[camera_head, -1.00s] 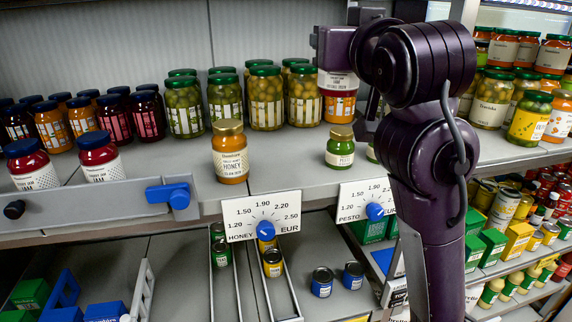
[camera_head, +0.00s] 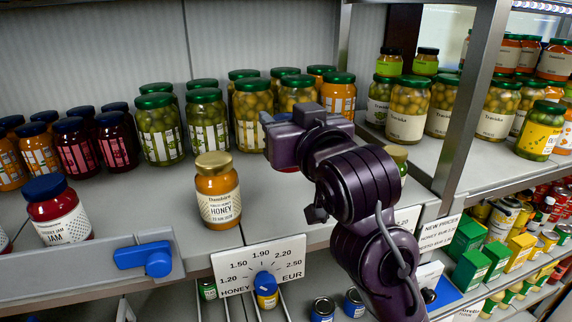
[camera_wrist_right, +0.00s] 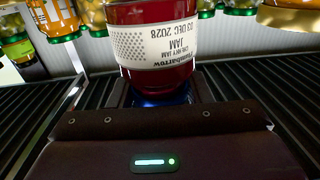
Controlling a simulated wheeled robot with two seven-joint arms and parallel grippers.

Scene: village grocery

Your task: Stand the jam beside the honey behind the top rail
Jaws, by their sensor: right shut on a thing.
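My right gripper (camera_wrist_right: 158,95) is shut on a jam jar (camera_wrist_right: 155,45), holding it at its blue lid; the jar has red contents and a white cherry jam label. In the head view, my right gripper (camera_head: 290,135) is just right of the honey and hides the held jar, so I cannot tell whether the jar touches the shelf. The honey jar (camera_head: 217,195), amber with a gold lid, stands upright near the shelf's front edge. The top rail (camera_head: 80,275), grey with a blue latch (camera_head: 145,258), runs along the front edge at left. My left gripper is not in view.
Another jam jar (camera_head: 60,212) stands behind the rail at left. Rows of olive jars (camera_head: 253,112) and dark-lidded jars (camera_head: 75,148) fill the back. A price board (camera_head: 260,268) hangs below the honey. A small jar (camera_head: 398,158) is partly hidden behind my arm. Bare shelf lies left of the honey.

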